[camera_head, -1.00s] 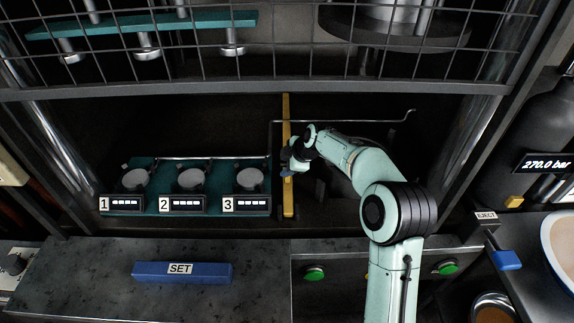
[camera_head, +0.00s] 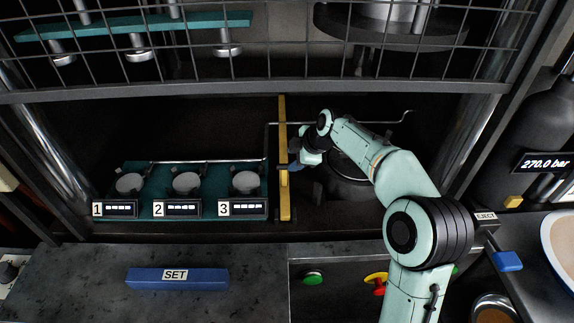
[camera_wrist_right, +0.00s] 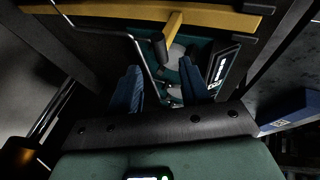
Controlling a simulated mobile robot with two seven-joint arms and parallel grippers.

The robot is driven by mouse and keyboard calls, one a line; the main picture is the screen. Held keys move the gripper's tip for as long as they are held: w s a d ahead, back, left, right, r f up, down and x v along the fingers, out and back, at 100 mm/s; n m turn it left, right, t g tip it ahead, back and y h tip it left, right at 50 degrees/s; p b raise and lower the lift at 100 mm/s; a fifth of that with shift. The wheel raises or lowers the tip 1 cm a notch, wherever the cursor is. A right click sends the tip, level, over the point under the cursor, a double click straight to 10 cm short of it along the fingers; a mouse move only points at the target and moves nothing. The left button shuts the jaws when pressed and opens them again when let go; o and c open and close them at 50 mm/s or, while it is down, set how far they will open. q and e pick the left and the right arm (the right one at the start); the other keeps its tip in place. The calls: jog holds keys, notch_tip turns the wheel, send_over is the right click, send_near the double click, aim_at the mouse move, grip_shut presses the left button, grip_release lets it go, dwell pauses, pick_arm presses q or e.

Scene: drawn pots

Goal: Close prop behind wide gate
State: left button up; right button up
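A wide wire-mesh gate (camera_head: 290,92) spans the top of the head view, its lower dark bar above the open bay. A yellow upright bar (camera_head: 284,205) stands in the bay; the right wrist view shows it across the top (camera_wrist_right: 210,17), with a short yellow stub. A thin bent metal rod (camera_head: 385,122) runs behind my arm. I cannot tell which part is the prop. My right gripper (camera_head: 290,167) is by the bar's middle, its blue fingers apart and empty in the right wrist view (camera_wrist_right: 160,85). Contact with the bar cannot be told. My left gripper is out of view.
Three small pots with labels 1, 2 and 3 stand on a teal base (camera_head: 153,205) left of the bar. A blue SET bar (camera_head: 178,279) lies on the front counter (camera_head: 80,290). A green button (camera_head: 312,278) and a red-yellow knob (camera_head: 376,280) sit in front.

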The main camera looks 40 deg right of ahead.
jog(key=shift+v, duration=2.55)
jog(key=shift+a, duration=0.1)
